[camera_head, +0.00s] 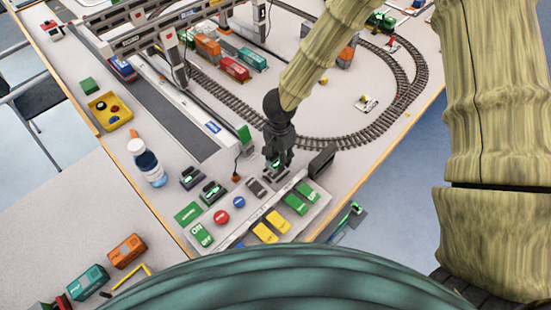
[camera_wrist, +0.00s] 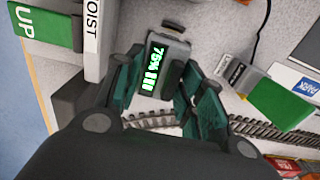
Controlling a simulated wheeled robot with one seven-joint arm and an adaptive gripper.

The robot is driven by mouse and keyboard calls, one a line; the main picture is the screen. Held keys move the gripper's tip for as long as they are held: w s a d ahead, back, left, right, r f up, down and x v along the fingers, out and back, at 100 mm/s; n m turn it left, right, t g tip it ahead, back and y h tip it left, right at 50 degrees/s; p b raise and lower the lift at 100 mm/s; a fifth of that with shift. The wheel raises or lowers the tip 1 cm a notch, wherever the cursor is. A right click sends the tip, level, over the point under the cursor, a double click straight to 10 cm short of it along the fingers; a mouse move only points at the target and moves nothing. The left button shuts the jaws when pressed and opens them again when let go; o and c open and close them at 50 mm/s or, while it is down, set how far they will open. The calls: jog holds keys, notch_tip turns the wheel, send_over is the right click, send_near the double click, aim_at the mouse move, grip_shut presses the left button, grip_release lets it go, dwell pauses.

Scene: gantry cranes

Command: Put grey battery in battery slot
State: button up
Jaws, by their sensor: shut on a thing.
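My gripper (camera_head: 277,152) is over the back edge of the control panel (camera_head: 312,212). In the wrist view my gripper (camera_wrist: 163,68) has its two fingers closed on the sides of a grey battery (camera_wrist: 158,62). The battery has a lit green display reading 75% with bars. In the head view the fingers mostly hide it. A dark grey rectangular piece (camera_head: 257,188) lies on the panel just below the gripper; I cannot tell whether it is the battery slot. I cannot tell whether the held battery touches the panel.
Two dark batteries with green displays (camera_head: 192,178) (camera_head: 212,192) stand left of the panel. A black upright block (camera_head: 322,160) is close right of my gripper. Curved train track (camera_head: 340,143) runs behind. A bottle (camera_head: 147,163) stands at left. Red, blue, yellow and green buttons cover the panel.

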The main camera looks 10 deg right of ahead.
aim_at(277, 164)
jog(key=shift+s+f, duration=0.25)
jog(key=shift+s, duration=0.4)
jog(key=w+f, duration=0.1)
jog(key=f, duration=0.2)
jog(key=w+f, duration=0.1)
jog(key=f, duration=0.1)
jog(key=shift+w+p, duration=0.35)
jog(key=shift+p, duration=0.05)
jog(key=shift+w, duration=0.15)
grip_shut()
jog(key=shift+s+r, duration=0.45)
jog(key=shift+s, duration=0.25)
jog(key=shift+w+f, duration=0.25)
jog(key=shift+f, duration=0.2)
jog(key=o, duration=0.9)
grip_release()
jog(key=shift+w+f, duration=0.2)
jog(key=shift+c, duration=0.2)
jog(key=shift+o, duration=1.3)
jog(key=shift+s+r, duration=0.3)
